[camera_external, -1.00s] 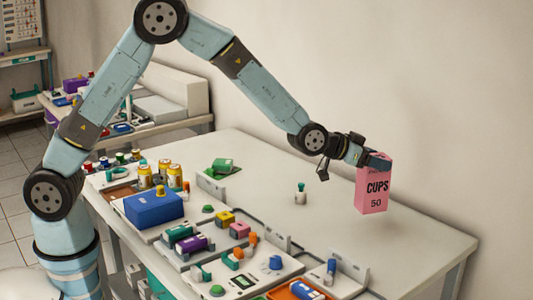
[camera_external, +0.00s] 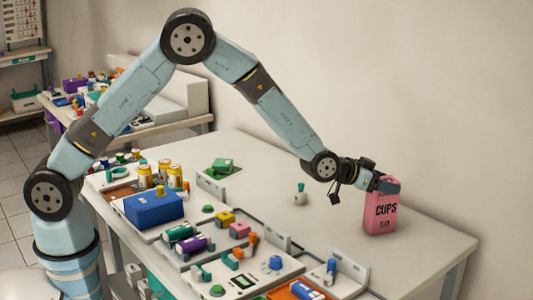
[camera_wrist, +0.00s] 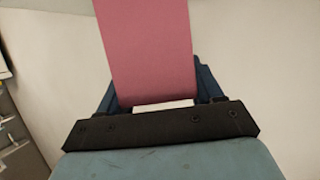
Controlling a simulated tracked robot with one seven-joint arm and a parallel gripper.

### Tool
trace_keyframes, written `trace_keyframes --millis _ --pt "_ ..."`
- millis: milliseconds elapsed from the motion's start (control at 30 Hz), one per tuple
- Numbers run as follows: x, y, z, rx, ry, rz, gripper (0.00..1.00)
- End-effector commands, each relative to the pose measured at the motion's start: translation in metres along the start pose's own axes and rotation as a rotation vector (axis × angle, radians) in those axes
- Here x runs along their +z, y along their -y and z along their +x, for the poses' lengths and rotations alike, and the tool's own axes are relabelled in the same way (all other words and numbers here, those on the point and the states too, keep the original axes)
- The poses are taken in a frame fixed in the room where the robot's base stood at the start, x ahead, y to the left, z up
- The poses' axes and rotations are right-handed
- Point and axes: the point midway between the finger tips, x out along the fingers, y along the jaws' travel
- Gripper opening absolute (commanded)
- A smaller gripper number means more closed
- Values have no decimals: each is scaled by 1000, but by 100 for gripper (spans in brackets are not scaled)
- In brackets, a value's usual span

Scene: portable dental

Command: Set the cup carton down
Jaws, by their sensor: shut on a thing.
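The cup carton (camera_external: 380,214) is a pink upright box marked "CUPS 50", at the right part of the white table in the external view. Its base is at or very close to the table top; I cannot tell for certain whether it touches. My gripper (camera_external: 388,186) is shut on the upper part of the carton from the left. In the wrist view the carton (camera_wrist: 148,55) fills the upper middle, between the dark fingers, which are partly hidden behind it.
The white table (camera_external: 435,240) is clear around the carton. A small white bottle with a green top (camera_external: 300,196) stands to its left. A blue box (camera_external: 153,208) and several small coloured items stand on trays at the left and front. The wall rises behind the table.

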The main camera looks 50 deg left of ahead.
Motion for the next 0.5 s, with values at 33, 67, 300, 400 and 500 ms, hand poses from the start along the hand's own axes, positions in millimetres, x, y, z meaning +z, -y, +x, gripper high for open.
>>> trace_keyframes --millis 33,67,300,400,500 --pt "0 0 0 0 0 0 13" --pt "0 0 0 0 0 0 13" --pt "2 0 1 0 0 0 83" --pt "2 0 1 0 0 0 91" --pt "2 0 1 0 0 0 91"
